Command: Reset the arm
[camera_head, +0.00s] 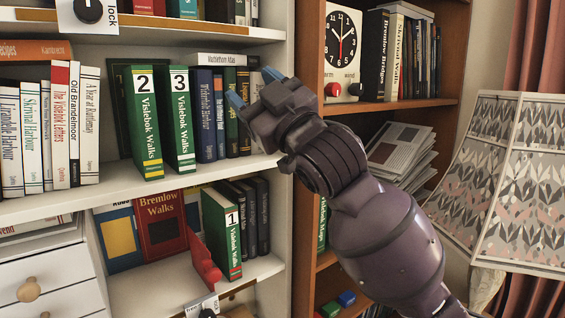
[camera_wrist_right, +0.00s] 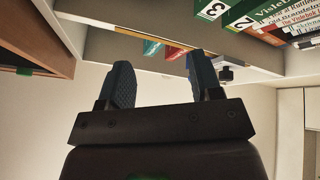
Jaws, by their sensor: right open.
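My right gripper (camera_head: 250,88) is raised in front of the right end of the white bookcase, near the middle shelf. Its two blue-tipped fingers stand apart with nothing between them, as the right wrist view (camera_wrist_right: 158,80) also shows. Beside it on that shelf are two green Vislebok Walks books, number 2 (camera_head: 144,125) and number 3 (camera_head: 180,120), standing upright. The number 1 book (camera_head: 222,235) leans slightly on the shelf below. My left gripper is not in view.
Dark books (camera_head: 207,115) stand close behind my right gripper. A brown bookcase (camera_head: 370,108) with a clock (camera_head: 343,45) is on the right, behind my arm. A patterned lampshade (camera_head: 520,185) stands at the far right. A red bookend (camera_head: 205,262) is on the lower shelf.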

